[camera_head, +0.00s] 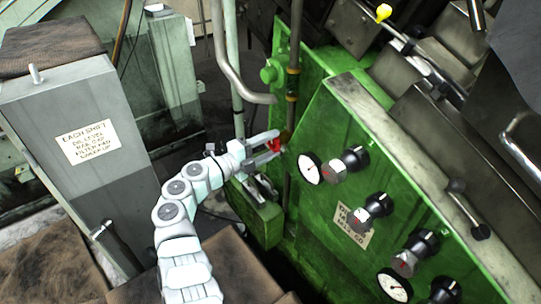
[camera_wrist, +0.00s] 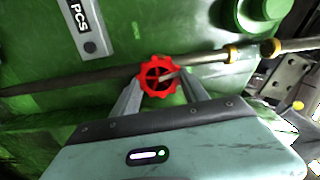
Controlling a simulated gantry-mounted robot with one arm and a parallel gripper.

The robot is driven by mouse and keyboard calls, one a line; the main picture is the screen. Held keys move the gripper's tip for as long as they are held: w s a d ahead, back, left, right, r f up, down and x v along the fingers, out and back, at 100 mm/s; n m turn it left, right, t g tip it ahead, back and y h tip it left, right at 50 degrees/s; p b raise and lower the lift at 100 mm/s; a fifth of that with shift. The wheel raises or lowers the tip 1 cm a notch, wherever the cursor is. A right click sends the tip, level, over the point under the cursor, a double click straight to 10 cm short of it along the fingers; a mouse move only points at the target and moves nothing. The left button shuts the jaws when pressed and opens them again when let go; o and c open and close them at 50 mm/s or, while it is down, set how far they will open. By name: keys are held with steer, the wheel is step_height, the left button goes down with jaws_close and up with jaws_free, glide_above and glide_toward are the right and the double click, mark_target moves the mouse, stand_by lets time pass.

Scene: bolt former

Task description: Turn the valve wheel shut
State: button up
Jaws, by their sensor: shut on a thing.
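The valve wheel (camera_wrist: 158,75) is small, red and spoked with a notched rim. In the wrist view it sits between the tips of my gripper's two fingers, in front of a thin pipe. In the head view the red valve wheel (camera_head: 274,145) shows at the left side of the green machine, partly covered by the fingers. My gripper (camera_head: 268,147) reaches in from the left and is shut on the wheel. In the wrist view my gripper (camera_wrist: 160,88) has one finger on each side of the rim. The wheel's stem is hidden behind it.
The green machine panel (camera_head: 330,150) carries gauges (camera_head: 310,168) and black knobs (camera_head: 355,158) to the right of my gripper. A vertical pipe (camera_head: 293,60) runs above the wheel. A grey cabinet (camera_head: 75,150) with a paper sign stands to the left of my arm.

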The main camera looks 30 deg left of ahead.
steer(key=m+b, duration=0.3)
steer(key=b, duration=0.1)
steer(key=shift+f+m, duration=0.35)
steer(key=shift+m, duration=0.05)
steer(key=m+b, duration=0.3)
steer(key=m, duration=0.1)
steer(key=shift+r+b, duration=0.2)
steer(key=shift+b, duration=0.15)
steer(key=o, duration=1.1)
steer(key=shift+a, duration=0.1)
steer(key=p+v, duration=0.1)
steer(key=v, duration=0.9)
steer(key=shift+s, duration=0.4)
steer(key=shift+s+a+r, duration=0.1)
